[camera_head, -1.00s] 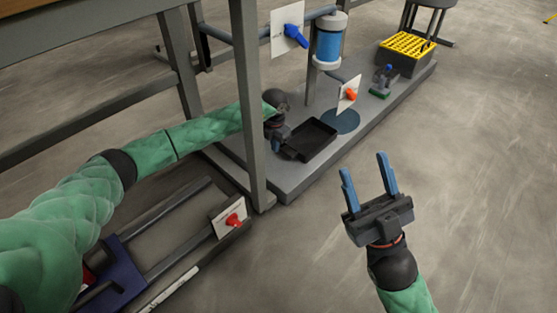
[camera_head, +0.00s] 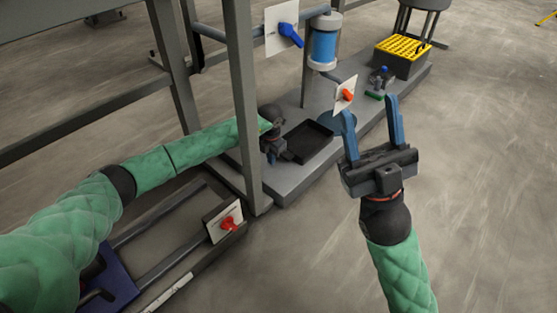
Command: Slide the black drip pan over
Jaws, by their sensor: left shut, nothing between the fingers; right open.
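The black drip pan (camera_head: 308,142) lies on the low grey platform, below the blue filter cylinder. It is a shallow rectangular tray and looks empty. My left gripper (camera_head: 284,153) is shut at the pan's left end, low near the platform. Its fingers are small and dark here, and I cannot tell whether they touch the pan. One finger partly covers the round dark blue disc (camera_head: 333,122) beside the pan.
A card with a blue valve handle (camera_head: 289,34), the blue filter cylinder (camera_head: 324,46) and an orange valve (camera_head: 348,95) rise over the platform. A yellow-topped crate (camera_head: 403,55) stands at its far end. Floor at right is clear.

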